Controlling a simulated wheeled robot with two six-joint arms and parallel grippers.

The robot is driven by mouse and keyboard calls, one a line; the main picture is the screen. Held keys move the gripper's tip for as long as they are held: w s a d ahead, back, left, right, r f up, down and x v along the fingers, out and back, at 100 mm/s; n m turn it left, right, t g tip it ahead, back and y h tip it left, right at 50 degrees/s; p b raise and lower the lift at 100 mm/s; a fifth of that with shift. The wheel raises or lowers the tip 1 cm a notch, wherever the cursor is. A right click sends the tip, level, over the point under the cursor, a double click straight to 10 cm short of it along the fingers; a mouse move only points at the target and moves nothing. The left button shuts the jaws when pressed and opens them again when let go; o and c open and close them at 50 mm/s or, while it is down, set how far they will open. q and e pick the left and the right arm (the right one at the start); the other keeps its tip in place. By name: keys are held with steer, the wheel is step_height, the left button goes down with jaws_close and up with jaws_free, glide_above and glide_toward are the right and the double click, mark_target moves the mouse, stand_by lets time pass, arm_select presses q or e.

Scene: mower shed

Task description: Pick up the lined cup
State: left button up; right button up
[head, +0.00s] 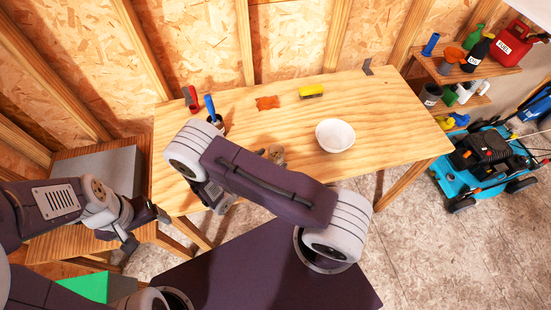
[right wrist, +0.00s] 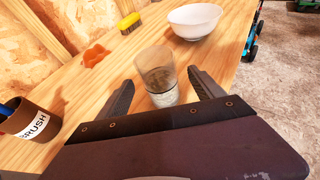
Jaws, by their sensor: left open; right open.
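The lined cup (right wrist: 156,70) is a see-through brownish cup with a pale lower part, upright on the wooden workbench (right wrist: 110,75). In the head view its top (head: 276,153) just shows past my right arm. My right gripper (right wrist: 160,84) is open, with a finger on each side of the cup. I cannot tell whether either finger touches it. My left gripper (head: 146,228) is open and empty, low at the left, away from the cup.
A white bowl (head: 335,134) stands right of the cup. An orange cloth (head: 267,103) and a yellow brush (head: 311,91) lie behind. A dark cup labelled BRUSH (right wrist: 32,122) stands at the left. Shelves with bottles and a mower (head: 480,160) are at the right.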

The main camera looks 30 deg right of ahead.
mark_target(281, 152)
steer(key=shift+x, duration=1.1)
steer(key=p+x, duration=0.1)
steer(key=x, duration=0.3)
steer(key=shift+w+d+f, duration=0.15)
steer(key=shift+w+d, duration=0.05)
steer(key=shift+d, duration=0.1)
steer(key=shift+w+d+f, duration=0.1)
steer(key=c, duration=1.6)
